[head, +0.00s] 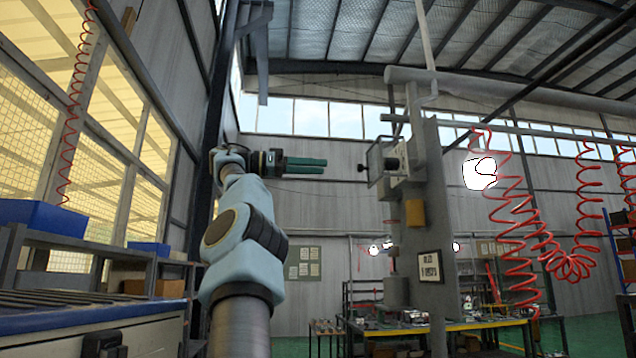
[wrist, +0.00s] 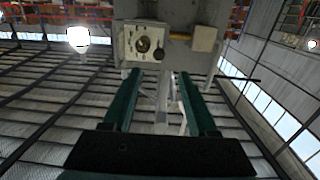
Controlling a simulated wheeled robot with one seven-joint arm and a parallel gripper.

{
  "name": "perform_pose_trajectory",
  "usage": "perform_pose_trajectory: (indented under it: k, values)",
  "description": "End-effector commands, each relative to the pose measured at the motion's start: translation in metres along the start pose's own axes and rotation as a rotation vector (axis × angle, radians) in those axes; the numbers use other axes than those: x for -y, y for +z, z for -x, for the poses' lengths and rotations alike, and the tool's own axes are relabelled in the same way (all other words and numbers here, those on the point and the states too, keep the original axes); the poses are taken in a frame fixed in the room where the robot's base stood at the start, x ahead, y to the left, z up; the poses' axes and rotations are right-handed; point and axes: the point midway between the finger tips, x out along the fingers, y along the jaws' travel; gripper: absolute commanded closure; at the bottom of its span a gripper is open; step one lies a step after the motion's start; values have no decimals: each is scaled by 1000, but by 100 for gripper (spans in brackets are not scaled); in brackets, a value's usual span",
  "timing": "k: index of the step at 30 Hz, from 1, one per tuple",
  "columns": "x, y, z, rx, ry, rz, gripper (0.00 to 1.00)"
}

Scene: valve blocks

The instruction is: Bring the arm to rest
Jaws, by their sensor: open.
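My gripper (head: 306,166) is raised high at the left of the head view, on my light blue arm. Its two dark green fingers point right, toward a grey column, and stay apart from it. In the wrist view my gripper (wrist: 162,98) shows its two green fingers spread wide with nothing held between them. A pale valve block (head: 393,160) with a dark knob sits on the column in the head view. In the wrist view the block (wrist: 144,42) lies beyond the fingertips, its round fitting facing me.
The grey column (head: 430,220) stands right of my gripper. Red coiled hoses (head: 510,200) hang farther right. A workbench (head: 450,325) with loose parts is low behind the column. A blue bin (head: 45,215) sits on a shelf at left. Open air surrounds the gripper.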

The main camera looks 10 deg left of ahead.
Motion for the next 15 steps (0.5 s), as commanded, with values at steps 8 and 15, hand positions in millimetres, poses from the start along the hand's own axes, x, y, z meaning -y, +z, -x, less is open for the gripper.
perform_pose_trajectory:
  k: [8, 15]
  values:
    - [2, 0, 1, -4, -9, 10, 41]
    - [62, 37, 27, -91, -243, 319, 41]
